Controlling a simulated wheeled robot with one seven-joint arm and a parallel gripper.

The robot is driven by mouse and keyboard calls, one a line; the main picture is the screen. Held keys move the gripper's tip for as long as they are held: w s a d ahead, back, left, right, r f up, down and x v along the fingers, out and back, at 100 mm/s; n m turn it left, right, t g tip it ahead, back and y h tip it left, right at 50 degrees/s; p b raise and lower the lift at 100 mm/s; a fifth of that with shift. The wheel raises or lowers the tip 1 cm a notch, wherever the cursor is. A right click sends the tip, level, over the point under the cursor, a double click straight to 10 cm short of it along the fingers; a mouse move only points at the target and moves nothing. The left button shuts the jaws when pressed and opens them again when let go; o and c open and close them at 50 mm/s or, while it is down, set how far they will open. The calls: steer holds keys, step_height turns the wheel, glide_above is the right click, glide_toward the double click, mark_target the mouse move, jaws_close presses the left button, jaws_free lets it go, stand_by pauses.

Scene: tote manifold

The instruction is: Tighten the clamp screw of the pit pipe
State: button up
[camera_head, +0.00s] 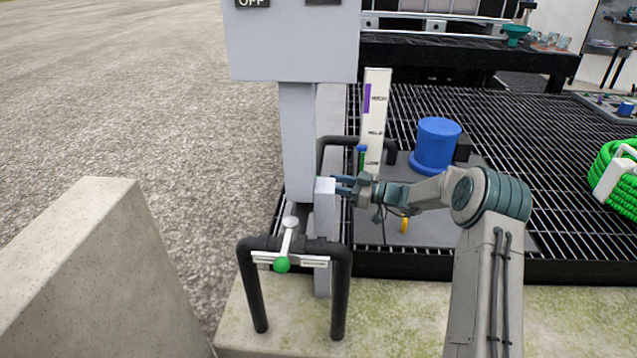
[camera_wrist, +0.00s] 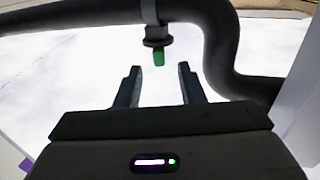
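In the wrist view a dark pipe (camera_wrist: 80,14) runs across the top and bends down at the right. A grey clamp (camera_wrist: 152,25) is around it, with a short green-tipped screw (camera_wrist: 159,58) below. My gripper (camera_wrist: 160,70) is open, one finger on each side of the screw's line. The green tip shows just beyond the fingertips, with nothing gripped. In the head view my gripper (camera_head: 347,187) is beside a light grey post, pointing left. The clamp screw cannot be made out there. A black pipe (camera_head: 335,141) shows behind the post.
A black pipe frame (camera_head: 341,295) with a green-knobbed handle (camera_head: 281,265) stands in front. A grey cabinet post (camera_head: 298,140), a white gauge board (camera_head: 376,110) and a blue cylinder (camera_head: 436,145) are close to the arm. A concrete wall (camera_head: 95,270) is at left.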

steer(key=shift+b+x, duration=0.35)
steer(key=shift+x, duration=2.4)
jaws_close()
